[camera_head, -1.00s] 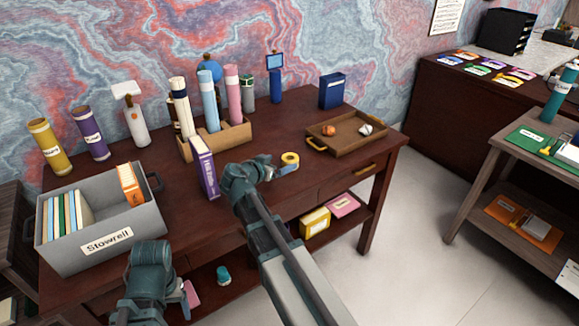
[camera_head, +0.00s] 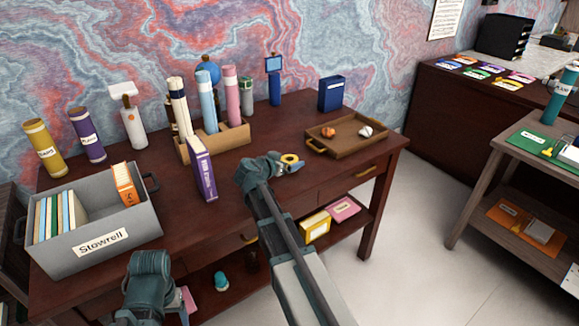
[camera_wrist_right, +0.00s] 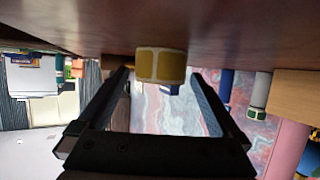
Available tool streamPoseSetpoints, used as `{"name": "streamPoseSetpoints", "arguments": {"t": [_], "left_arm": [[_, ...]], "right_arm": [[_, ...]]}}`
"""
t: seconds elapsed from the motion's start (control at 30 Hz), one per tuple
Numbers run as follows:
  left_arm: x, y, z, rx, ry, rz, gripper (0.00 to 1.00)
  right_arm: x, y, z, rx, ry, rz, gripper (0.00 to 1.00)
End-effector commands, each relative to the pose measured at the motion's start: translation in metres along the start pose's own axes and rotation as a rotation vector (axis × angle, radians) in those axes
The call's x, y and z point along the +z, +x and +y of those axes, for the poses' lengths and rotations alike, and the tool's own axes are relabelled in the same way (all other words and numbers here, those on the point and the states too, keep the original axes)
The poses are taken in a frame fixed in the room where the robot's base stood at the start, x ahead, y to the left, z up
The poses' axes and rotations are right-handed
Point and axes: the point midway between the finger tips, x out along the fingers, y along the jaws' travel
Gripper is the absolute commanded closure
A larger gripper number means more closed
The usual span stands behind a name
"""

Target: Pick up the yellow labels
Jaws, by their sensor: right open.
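The yellow labels are a small roll (camera_head: 290,158) standing near the front edge of the dark wooden desk, right of the purple box. In the right wrist view the roll (camera_wrist_right: 161,65) is centred between the finger ends, with its yellow labels toward me. My right gripper (camera_head: 286,167) is open at the roll, and its fingers point at it. In the wrist view the open fingers (camera_wrist_right: 160,84) lie on either side, with visible gaps. I cannot tell whether the roll is between the tips or just beyond them. Only my left arm shows at the bottom left; its gripper is hidden.
A purple box (camera_head: 201,169) stands close left of my right wrist. Behind it, a wooden holder (camera_head: 228,139) has upright rolls. A brown tray (camera_head: 320,151) lies to the right. A grey bin (camera_head: 140,225) stands at the left. Some bare desk surrounds the labels.

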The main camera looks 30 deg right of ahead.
Motion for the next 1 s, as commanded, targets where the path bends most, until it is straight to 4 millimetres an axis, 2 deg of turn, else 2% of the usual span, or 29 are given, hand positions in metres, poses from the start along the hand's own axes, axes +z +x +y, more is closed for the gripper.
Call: {"name": "streamPoseSetpoints", "arguments": {"t": [0.07, 0.1, 0.57, 0.83, 1.0], "left_arm": [[0.0, -0.001, 0.0, 0.0, 0.0, 0.0, 0.25], [0.0, -0.001, 0.0, 0.0, 0.0, 0.0, 0.25], [0.0, -0.001, 0.0, 0.0, 0.0, 0.0, 0.25], [0.0, -0.002, 0.0, 0.0, 0.0, 0.0, 0.25], [0.001, -0.012, -0.001, 0.0, 0.0, 0.0, 0.25]], "right_arm": [[0.0, -0.001, 0.0, 0.0, 0.0, 0.0, 0.0], [0.0, -0.001, 0.0, 0.0, 0.0, 0.0, 0.04], [0.0, -0.001, 0.0, 0.0, 0.0, 0.0, 0.86], [-0.002, -0.002, 0.0, 0.0, 0.0, 0.0, 0.86], [-0.011, -0.005, 0.0, 0.0, 0.0, 0.0, 0.86]]}}
